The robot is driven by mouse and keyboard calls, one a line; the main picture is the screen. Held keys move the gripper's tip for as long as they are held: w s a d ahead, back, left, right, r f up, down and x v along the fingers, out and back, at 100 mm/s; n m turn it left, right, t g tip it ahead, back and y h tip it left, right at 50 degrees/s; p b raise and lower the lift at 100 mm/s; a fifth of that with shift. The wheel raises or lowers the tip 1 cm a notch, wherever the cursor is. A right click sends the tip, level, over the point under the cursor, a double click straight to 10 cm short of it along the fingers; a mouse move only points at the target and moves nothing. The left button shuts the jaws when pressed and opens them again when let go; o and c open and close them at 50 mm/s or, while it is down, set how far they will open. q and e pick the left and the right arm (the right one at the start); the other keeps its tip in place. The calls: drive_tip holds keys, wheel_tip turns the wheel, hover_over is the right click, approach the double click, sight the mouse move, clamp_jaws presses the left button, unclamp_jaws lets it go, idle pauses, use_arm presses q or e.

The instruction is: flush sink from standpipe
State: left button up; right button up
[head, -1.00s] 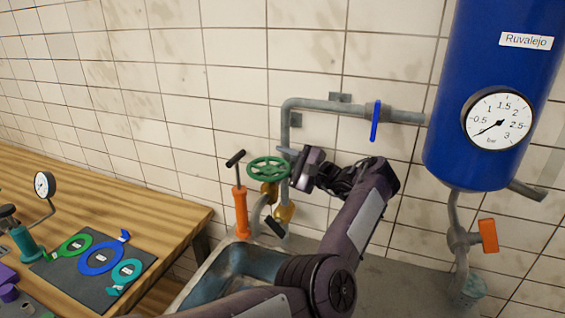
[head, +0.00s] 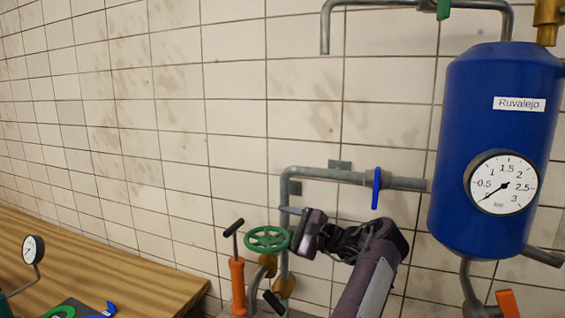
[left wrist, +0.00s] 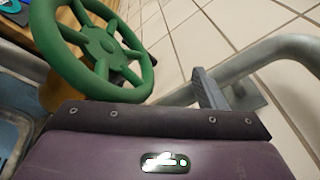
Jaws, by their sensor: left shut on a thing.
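The green handwheel (head: 267,239) stands by the wall on a brass valve beside the vertical grey pipe (head: 284,255). It also shows large in the left wrist view (left wrist: 97,50). My left gripper (head: 292,224) comes from the right and is shut at the wheel's right rim. One grey finger shows above the rim; the other finger and the exact contact are hidden. The sink shows only as a blue-grey edge at lower left in the left wrist view (left wrist: 14,138). My right gripper is out of view.
A blue tank (head: 497,150) with a pressure gauge (head: 502,183) hangs at right. A blue lever (head: 376,188) sits on the grey wall pipe. An orange pump (head: 238,285) with a black handle stands close left of the wheel. A wooden bench (head: 110,265) lies left.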

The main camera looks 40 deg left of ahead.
use_arm(q)
wheel_tip(320, 180, up, 20)
drive_tip(key=shift+s+a+n+y, duration=0.2)
drive_tip(key=shift+s+n+y, duration=0.2)
drive_tip(key=shift+m+h, duration=0.3)
drive_tip(key=shift+m, duration=0.1)
drive_tip(key=f, duration=1.8)
drive_tip(key=shift+w+d+f, duration=0.1)
drive_tip(key=shift+w+f, duration=0.25)
drive_tip(key=shift+w, duration=0.05)
drive_tip(key=shift+c, duration=0.5)
drive_tip(key=shift+d+f, duration=0.15)
drive_tip(key=shift+d, duration=0.05)
drive_tip(key=shift+c, duration=0.4)
drive_tip(key=d+p, duration=0.3)
drive_tip(key=d, duration=0.6)
drive_tip(key=shift+s+f, duration=0.25)
